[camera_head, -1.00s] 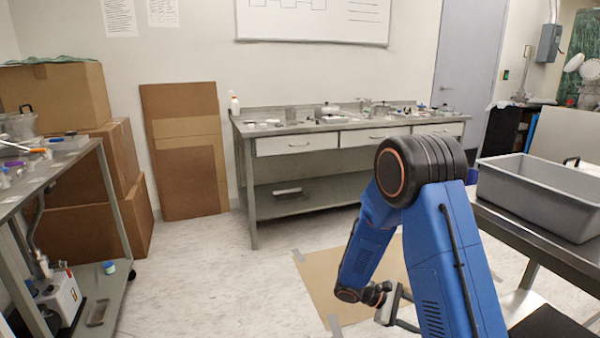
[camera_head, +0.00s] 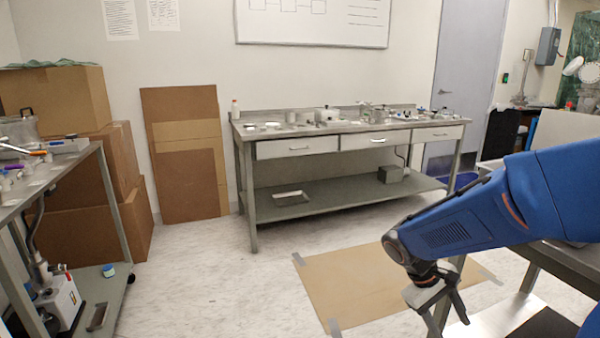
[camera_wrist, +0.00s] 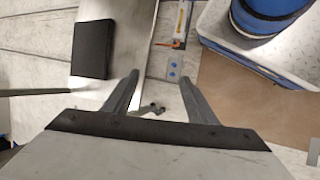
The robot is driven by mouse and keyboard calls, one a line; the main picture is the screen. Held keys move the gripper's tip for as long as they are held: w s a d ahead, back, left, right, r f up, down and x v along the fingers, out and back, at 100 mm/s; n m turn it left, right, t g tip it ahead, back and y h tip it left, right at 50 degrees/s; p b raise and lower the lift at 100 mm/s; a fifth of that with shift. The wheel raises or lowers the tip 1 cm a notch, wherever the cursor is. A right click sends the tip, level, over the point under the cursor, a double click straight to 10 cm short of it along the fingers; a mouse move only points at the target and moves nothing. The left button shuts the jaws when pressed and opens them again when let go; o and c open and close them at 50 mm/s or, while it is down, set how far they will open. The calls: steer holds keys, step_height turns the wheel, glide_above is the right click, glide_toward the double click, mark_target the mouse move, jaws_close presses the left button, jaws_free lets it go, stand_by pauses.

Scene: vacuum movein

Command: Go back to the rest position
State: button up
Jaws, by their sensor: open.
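My gripper (camera_head: 440,304) is at the lower right in the head view, at the end of my blue arm, beside the right-hand table. It points downward and hangs near the edge of the brown floor sheet. Below the fingers lie the pale floor and part of a metal shelf (camera_wrist: 135,55) bearing a black flat block (camera_wrist: 93,49).
A workbench (camera_head: 250,190) with drawers and small items stands at the back wall. A brown sheet (camera_head: 345,285) is taped to the floor. A cart (camera_head: 118,215) and cardboard boxes (camera_head: 75,185) stand at left. The right table (camera_head: 570,262) is partly hidden by my arm. The left-middle floor is clear.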

steer(key=s+a+r+m+t+y, duration=0.1)
steer(key=s+a+r+t+y, duration=0.2)
steer(key=s+r, duration=0.2)
steer(key=s+a+r+m+t+y, duration=0.2)
steer(key=s+a+r+t+y, duration=0.1)
steer(key=s, duration=0.5)
steer(key=shift+s+a+r+m+t, duration=0.25)
steer(key=shift+a+r+t, duration=0.25)
steer(key=shift+r, duration=0.45)
